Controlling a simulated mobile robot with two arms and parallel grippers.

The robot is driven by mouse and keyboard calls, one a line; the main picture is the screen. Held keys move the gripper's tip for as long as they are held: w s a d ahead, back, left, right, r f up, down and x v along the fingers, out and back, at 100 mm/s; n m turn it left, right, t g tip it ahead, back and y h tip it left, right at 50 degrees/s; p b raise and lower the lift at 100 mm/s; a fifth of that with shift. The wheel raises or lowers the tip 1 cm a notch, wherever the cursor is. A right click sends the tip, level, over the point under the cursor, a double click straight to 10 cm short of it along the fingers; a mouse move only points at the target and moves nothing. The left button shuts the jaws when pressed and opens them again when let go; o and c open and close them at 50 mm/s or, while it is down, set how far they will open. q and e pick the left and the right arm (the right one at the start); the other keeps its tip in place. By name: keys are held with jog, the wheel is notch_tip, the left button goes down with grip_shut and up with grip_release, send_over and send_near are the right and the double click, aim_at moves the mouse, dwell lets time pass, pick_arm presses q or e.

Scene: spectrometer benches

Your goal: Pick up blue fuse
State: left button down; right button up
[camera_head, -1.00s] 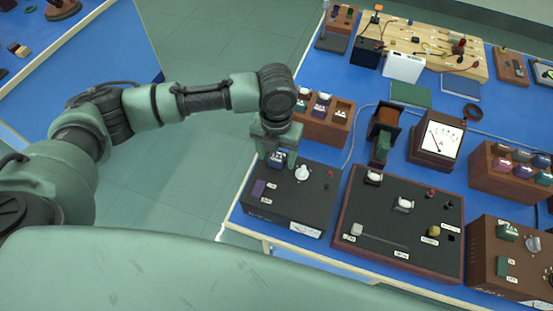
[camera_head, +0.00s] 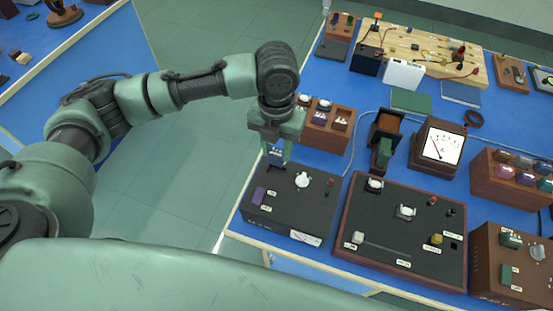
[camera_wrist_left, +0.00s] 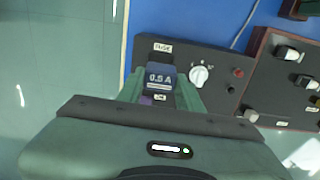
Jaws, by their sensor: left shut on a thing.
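The blue fuse (camera_head: 276,154), a dark blue block, is between the fingers of my left gripper (camera_head: 278,158), which is shut on it. In the left wrist view the blue fuse (camera_wrist_left: 160,77) shows its "0.5 A" label between the green fingers of my left gripper (camera_wrist_left: 163,92). The fuse is over the left rear part of the black instrument box (camera_head: 299,212), near the "FUSE" label seen in the wrist view. It appears lifted a little; its lower end is partly hidden. My right gripper is out of view.
The black box also carries a white knob (camera_head: 303,180), a purple block (camera_head: 259,195) and a red post. A wooden fuse rack (camera_head: 318,138) stands just behind. A larger black panel (camera_head: 385,237) is to the right. Open floor lies left of the bench.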

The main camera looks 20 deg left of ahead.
aim_at(277, 152)
pick_arm(q)
notch_tip(277, 152, up, 17)
jog(key=p, duration=0.3)
jog(key=shift+r, duration=0.2)
dwell(0.4)
